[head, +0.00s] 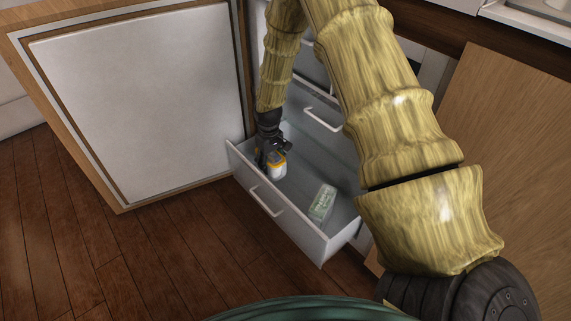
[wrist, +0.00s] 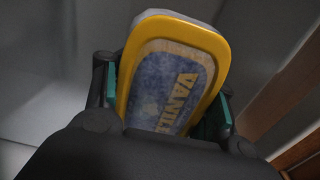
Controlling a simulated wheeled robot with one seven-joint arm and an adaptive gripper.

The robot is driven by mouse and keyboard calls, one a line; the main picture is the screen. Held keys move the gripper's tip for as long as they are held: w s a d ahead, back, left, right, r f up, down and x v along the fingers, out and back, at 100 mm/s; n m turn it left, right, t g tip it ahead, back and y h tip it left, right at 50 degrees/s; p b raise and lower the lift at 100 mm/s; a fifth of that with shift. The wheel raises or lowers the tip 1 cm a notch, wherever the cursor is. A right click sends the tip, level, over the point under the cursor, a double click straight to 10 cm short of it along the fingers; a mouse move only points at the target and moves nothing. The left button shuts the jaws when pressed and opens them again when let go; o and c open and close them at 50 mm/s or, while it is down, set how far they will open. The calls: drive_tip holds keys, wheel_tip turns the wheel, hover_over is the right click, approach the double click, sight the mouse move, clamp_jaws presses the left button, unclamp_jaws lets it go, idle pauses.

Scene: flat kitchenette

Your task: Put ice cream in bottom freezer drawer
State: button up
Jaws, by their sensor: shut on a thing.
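The ice cream tub (head: 277,167) is white with a yellow rim and sits low inside the open bottom drawer (head: 294,232), near its left side. In the wrist view the ice cream (wrist: 172,75) shows a yellow-edged lid with the letters "VANIL", tilted between the fingers. My gripper (head: 270,155) points down into the drawer and is shut on the tub; its fingers also show on both sides in the wrist view (wrist: 165,95). I cannot tell whether the tub touches the drawer floor.
A pale green box (head: 322,203) stands in the drawer's front right part. Another drawer with a handle (head: 323,119) is above and behind. The fridge door (head: 140,95) stands open on the left. A wooden panel (head: 510,150) is on the right.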

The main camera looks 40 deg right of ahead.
sight(270, 155)
wheel_tip(270, 155, down, 9)
drive_tip(key=b, duration=0.4)
drive_tip(key=shift+r, duration=0.1)
drive_tip(key=o, duration=1.2)
wheel_tip(270, 155, up, 12)
drive_tip(key=p, duration=0.6)
